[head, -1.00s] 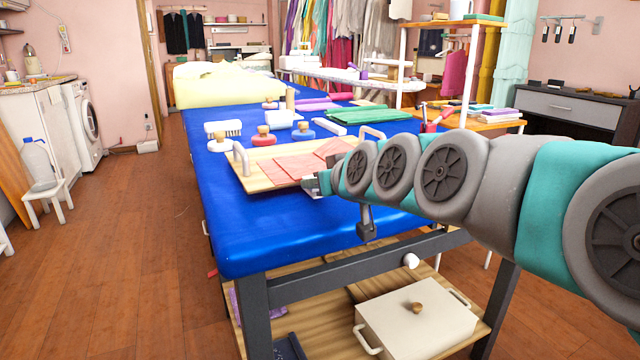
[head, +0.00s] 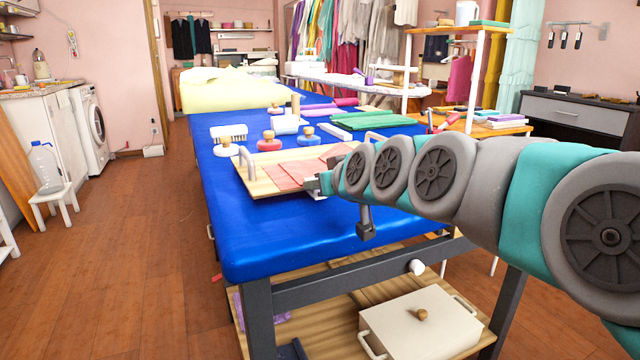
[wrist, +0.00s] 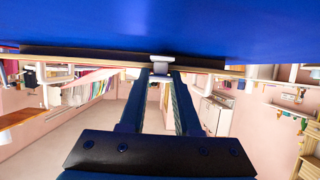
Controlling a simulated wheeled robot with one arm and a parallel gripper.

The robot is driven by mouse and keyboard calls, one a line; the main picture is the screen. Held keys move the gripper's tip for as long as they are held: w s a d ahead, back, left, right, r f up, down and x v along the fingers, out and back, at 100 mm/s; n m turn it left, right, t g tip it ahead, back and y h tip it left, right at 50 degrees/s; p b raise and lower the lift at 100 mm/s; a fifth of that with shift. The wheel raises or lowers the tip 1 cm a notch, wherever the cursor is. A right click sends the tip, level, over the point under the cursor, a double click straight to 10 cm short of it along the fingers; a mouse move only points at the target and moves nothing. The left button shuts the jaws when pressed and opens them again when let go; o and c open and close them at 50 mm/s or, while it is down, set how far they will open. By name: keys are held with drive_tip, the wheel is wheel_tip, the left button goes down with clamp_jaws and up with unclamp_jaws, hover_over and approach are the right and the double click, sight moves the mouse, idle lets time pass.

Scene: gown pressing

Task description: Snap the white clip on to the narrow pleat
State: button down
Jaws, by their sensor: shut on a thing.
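A wooden board (head: 263,187) with pale end handles lies on the blue-covered table. Red pleated cloth (head: 290,174) lies on it; I cannot tell the narrow pleat from the other folds. My gripper (head: 316,184) is at the near edge of the board, beside the cloth, and my arm hides the board's right part. In the wrist view, my gripper's fingers (wrist: 161,76) are shut on a small white clip (wrist: 161,59) at their tips. The clip appears close to the board's edge; whether it touches the cloth cannot be told.
Wooden-knobbed pieces, red (head: 268,144) and blue (head: 308,140), and a white brush (head: 228,134) stand behind the board. Green folded cloth (head: 375,122) lies farther back. The table's near left blue surface (head: 270,240) is clear. A lidded box (head: 420,325) sits on the lower shelf.

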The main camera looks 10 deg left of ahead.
drive_tip(key=c, duration=0.5)
unclamp_jaws()
drive_tip(key=shift+c, duration=0.2)
drive_tip(key=shift+v, duration=3.95)
